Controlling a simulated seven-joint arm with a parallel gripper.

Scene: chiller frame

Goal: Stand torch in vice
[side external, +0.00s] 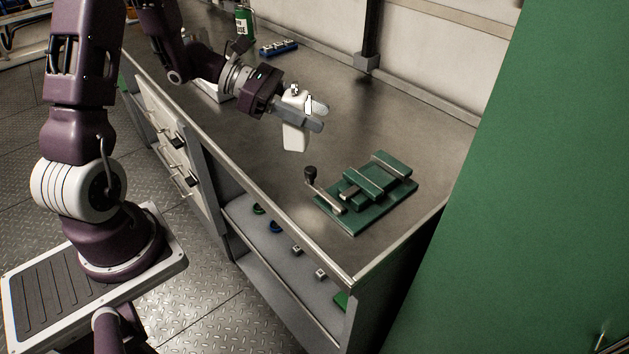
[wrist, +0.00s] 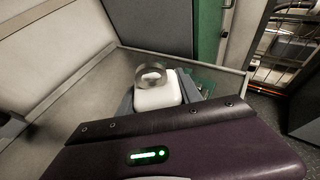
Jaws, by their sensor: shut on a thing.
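My gripper (side external: 304,116) is shut on a white object with a rounded block-like body, which I take to be the torch (side external: 295,138). It is held roughly upright above the bench, apart from the vice, with its lower part hanging below the fingers. In the wrist view the torch (wrist: 155,95) sits between the fingers and shows a grey, rounded top part. The green vice (side external: 368,189) lies on the bench to the right of and below my gripper, with a dark-knobbed handle at its left. In the wrist view the vice (wrist: 205,78) is mostly hidden behind the torch and gripper.
The metal bench top (side external: 400,120) is clear around the vice. A green can (side external: 244,22) and a blue block-like item (side external: 278,48) stand at the back. A dark post (side external: 370,35) rises by the wall. A tall green panel (side external: 520,200) borders the right. Small items lie on the shelf below.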

